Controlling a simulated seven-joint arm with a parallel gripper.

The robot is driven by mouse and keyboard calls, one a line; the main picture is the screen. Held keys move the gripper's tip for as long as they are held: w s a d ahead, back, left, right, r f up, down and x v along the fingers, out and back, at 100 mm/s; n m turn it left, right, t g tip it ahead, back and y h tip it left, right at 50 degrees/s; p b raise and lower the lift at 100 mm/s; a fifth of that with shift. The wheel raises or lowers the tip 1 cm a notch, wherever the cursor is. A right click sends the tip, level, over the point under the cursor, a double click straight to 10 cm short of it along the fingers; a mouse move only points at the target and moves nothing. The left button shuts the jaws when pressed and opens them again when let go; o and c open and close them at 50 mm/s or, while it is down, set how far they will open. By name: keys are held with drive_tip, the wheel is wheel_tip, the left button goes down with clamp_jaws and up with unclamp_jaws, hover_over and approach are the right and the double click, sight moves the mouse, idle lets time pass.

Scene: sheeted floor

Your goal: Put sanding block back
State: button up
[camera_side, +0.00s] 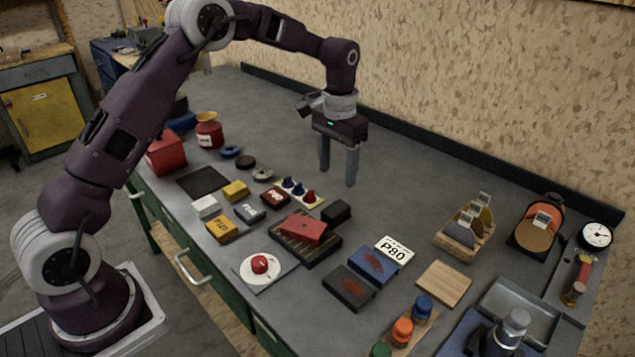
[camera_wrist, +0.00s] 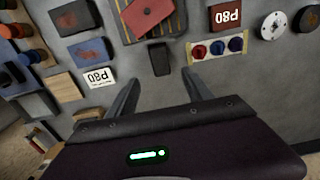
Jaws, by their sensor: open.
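My gripper (camera_side: 337,178) is open and empty, pointing down above the bench behind the row of small items. In the wrist view its two fingers (camera_wrist: 160,80) are spread, with a small black block (camera_wrist: 160,58) just beyond them. That black block (camera_side: 336,211) stands apart from the fingers, beside a dark striped tray (camera_side: 322,250). A red block (camera_side: 303,229) lies on the tray, slightly askew. A blue block (camera_side: 374,266) and a dark block (camera_side: 350,287), both with reddish marks, lie by a white P80 card (camera_side: 394,249). I cannot tell which block is the sanding block.
A red P80 piece (camera_side: 274,197) and a strip with coloured knobs (camera_side: 299,192) lie left of the black block. A wooden board (camera_side: 444,283), a wooden holder (camera_side: 464,236) and a metal tray (camera_side: 520,309) are at right.

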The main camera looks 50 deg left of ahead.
drive_tip(key=s+d+r+t, duration=0.2)
drive_tip(key=s+r+t, duration=0.1)
drive_tip(key=s+r, duration=1.25)
drive_tip(key=s+d+f+t, duration=0.1)
drive_tip(key=s+t, duration=0.1)
drive_tip(key=s, duration=1.7)
drive_tip(key=shift+s+d+t, duration=0.2)
drive_tip(key=shift+d+t, duration=0.1)
drive_tip(key=shift+d, duration=0.05)
